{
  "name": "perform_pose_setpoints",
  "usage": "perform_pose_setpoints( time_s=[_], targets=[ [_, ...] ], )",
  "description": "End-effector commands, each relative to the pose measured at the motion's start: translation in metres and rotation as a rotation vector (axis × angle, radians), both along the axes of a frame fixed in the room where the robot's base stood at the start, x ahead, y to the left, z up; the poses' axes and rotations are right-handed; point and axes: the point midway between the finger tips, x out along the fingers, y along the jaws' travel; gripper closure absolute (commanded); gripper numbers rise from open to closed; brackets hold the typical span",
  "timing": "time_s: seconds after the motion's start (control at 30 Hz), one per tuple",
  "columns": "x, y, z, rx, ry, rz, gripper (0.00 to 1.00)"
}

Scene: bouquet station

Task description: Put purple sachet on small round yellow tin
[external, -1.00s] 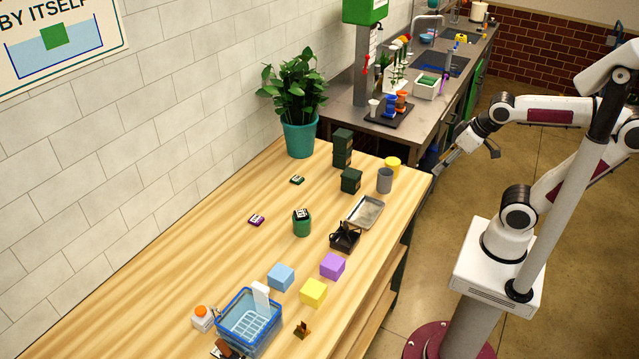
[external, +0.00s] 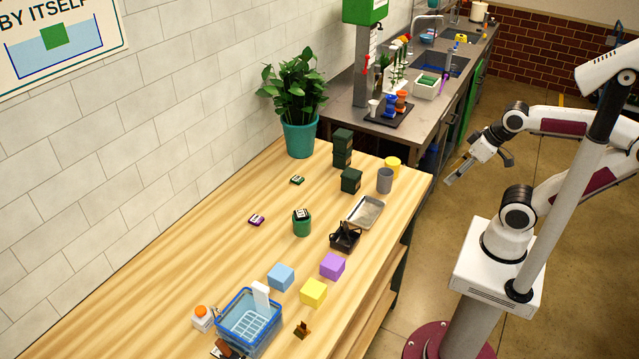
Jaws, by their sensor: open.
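The purple sachet (external: 257,220) is a small, flat, dark purple packet with a pale label, lying on the wooden table left of the green canister. A small round yellow tin (external: 393,165) stands near the table's far right corner, partly hidden behind a grey cup (external: 384,180). My gripper (external: 478,172) is open and empty. It hangs beyond the table's right edge, apart from both the sachet and the tin.
A green sachet (external: 297,180) lies further back. A green canister (external: 301,224), dark green boxes (external: 351,181), a metal tray (external: 366,212) and a black caddy (external: 345,237) occupy the middle right. Coloured cubes (external: 313,292) and a blue basket (external: 249,318) stand in front. The table's left side is clear.

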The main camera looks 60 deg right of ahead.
Motion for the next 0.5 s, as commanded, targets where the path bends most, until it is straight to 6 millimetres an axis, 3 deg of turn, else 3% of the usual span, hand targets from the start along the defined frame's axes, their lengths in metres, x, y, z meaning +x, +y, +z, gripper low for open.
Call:
perform_pose_setpoints(
  time_s=[0.27,0.5],
  targets=[
    [0.019,-0.002,0.009,-0.012,-0.001,-0.011,0.50],
    [0.062,-0.002,0.024,-0.035,-0.010,-0.035,0.50]
  ],
)
